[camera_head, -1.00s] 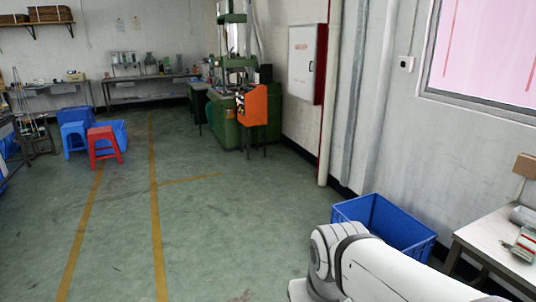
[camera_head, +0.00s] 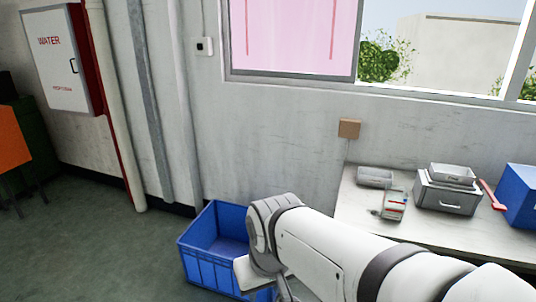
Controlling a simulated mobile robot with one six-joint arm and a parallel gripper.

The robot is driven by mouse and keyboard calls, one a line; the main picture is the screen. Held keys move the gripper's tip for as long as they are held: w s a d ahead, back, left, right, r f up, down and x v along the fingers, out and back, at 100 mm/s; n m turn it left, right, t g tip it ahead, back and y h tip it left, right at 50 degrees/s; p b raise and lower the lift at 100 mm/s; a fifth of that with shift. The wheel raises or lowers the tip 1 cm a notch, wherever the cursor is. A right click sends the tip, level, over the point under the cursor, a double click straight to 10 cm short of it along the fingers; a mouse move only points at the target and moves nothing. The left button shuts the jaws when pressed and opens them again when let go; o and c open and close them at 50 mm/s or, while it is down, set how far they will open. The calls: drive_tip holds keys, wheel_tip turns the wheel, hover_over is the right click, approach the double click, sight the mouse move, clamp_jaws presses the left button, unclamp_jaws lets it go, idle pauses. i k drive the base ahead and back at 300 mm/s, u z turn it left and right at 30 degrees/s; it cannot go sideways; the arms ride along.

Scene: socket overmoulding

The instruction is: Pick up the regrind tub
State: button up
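No thing in view is clearly marked as the regrind tub. A blue open-topped crate (camera_head: 203,263) stands on the floor against the wall, left of the workbench. Its inside shows partly and looks empty. My white arm crosses in front of its right side and hides that part. A blue box (camera_head: 520,196) on the workbench is cut off by the right edge. I cannot tell whether either one is the regrind tub. My gripper is not in view; only my arm links show.
A workbench (camera_head: 352,208) runs along the wall at right. The green floor (camera_head: 90,245) at left is clear.

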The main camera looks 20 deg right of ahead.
sight(395, 199)
drive_tip(key=z, duration=0.75)
drive_tip(key=i, duration=1.05)
drive_tip(key=z, duration=0.7)
drive_tip(key=k, duration=0.75)
drive_tip(key=z, duration=0.15)
drive_tip(key=i, duration=0.8)
drive_tip(key=u, duration=0.15)
